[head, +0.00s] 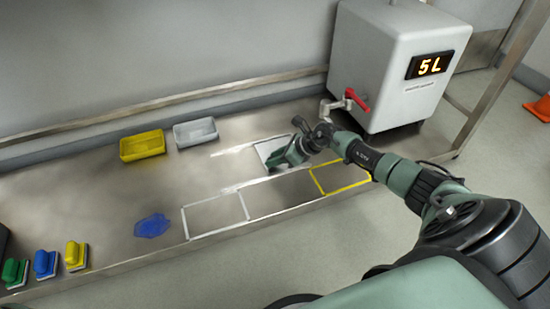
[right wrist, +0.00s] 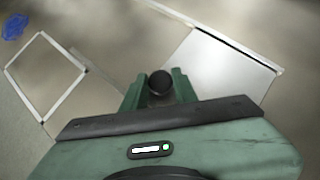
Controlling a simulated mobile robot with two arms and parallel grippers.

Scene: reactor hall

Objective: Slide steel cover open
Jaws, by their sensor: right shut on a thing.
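The steel cover (head: 266,147) is a pale, square plate set in the bench top, left of the white tank. It also shows in the right wrist view (right wrist: 222,68), up and right of my fingers. My right gripper (head: 280,160) is low over the cover and hides part of it. In the right wrist view its green fingers (right wrist: 160,88) are shut on a round dark knob (right wrist: 160,80). The knob seems to belong to the cover, but its base is hidden. My left gripper is not in view.
A tank (head: 394,65) with a red-handled tap (head: 356,99) stands close behind my right gripper. A yellow tray (head: 142,146) and a grey tray (head: 195,133) sit at the back. A white outline (head: 215,197), yellow outline (head: 340,177), blue spill (head: 152,226) and several brushes (head: 45,263) lie elsewhere.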

